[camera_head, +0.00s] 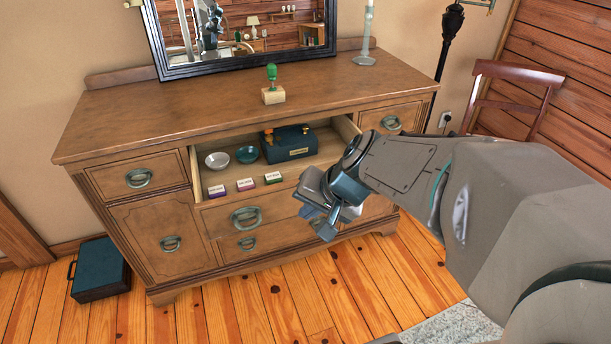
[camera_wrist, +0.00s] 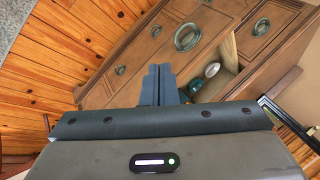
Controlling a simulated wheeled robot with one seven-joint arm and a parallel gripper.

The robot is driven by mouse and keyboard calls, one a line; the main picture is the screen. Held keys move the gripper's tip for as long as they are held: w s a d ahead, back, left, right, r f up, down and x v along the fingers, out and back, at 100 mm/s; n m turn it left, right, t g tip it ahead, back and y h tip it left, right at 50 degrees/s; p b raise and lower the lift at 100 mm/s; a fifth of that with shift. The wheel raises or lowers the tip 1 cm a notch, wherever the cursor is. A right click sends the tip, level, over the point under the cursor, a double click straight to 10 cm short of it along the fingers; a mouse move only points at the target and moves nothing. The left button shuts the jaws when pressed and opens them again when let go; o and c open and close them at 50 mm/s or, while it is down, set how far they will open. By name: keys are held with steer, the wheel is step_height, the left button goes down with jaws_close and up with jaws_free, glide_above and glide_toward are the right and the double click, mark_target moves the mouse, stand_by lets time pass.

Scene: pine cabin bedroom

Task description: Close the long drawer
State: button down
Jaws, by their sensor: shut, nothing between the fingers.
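The long drawer (camera_head: 229,220) is the wide top-middle one of a brown wooden dresser (camera_head: 120,115), and it is pulled open. Its front carries an oval metal handle (camera_head: 246,216). Inside are two small bowls (camera_head: 217,160), a dark teal box (camera_head: 288,144) and several small labelled boxes (camera_head: 245,184). My gripper (camera_head: 325,222) is shut and empty, in front of the drawer's right part. In the wrist view my closed fingers (camera_wrist: 160,72) point toward the dresser, with the open drawer (camera_wrist: 228,55) beyond them. I cannot tell whether they touch the drawer front.
A green-topped object (camera_head: 272,84), a mirror (camera_head: 240,32) and a glass candlestick (camera_head: 366,35) stand on the dresser. A chair (camera_head: 515,95) stands at right. The plank floor (camera_head: 250,305) in front is clear.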

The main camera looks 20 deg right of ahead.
steer(key=w+d+f+m+t+h+b, duration=0.2)
steer(key=w+d+f+m+b, duration=0.2)
steer(key=d+f+m, duration=0.25)
steer(key=w+d+f+m+t+h+b, duration=0.1)
steer(key=w+d+f+m+t+b, duration=0.2)
steer(key=d+f+m, duration=0.4)
steer(key=w+f+n+g+b, duration=0.1)
steer(key=w+f, duration=0.4)
steer(key=w, duration=0.6)
steer(key=shift+w+d+n+b, duration=0.2)
steer(key=shift+d+n+b, duration=0.35)
steer(key=shift+b, duration=0.85)
steer(key=shift+a, duration=0.15)
